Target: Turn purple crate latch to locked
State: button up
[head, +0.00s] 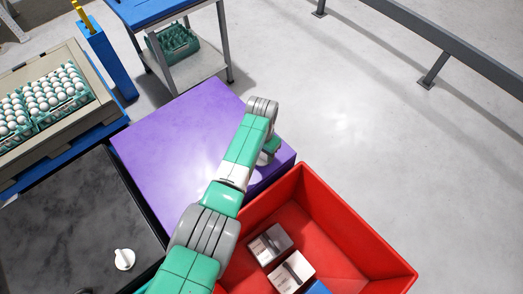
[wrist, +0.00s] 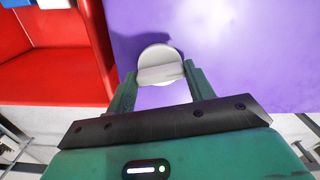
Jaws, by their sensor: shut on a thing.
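The purple crate (head: 165,130) stands in the middle of the head view, its flat lid facing up. In the wrist view its purple surface (wrist: 240,50) fills the upper right. The latch (wrist: 160,65) is a round white-grey knob with a raised bar across it, on the purple surface. My gripper (wrist: 160,80) has one finger on each side of the knob and is shut on it. In the wrist view the bar runs roughly across the picture, slightly tilted. In the head view my arm hides most of the latch and my gripper (head: 268,155). No lock markings are readable.
A red bin (head: 340,225) with several boxes stands right beside the crate. A black-topped surface with a white knob (head: 124,259) lies at the lower left. Egg trays (head: 45,100) are at the left, a blue-topped cart (head: 200,75) behind.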

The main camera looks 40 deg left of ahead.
jog(key=shift+m, duration=1.5)
jog(key=o, duration=1)
notch_tip(320, 180, up, 8)
jog(key=p, duration=0.3)
jog(key=shift+p, duration=0.4)
jog(key=shift+f, duration=0.1)
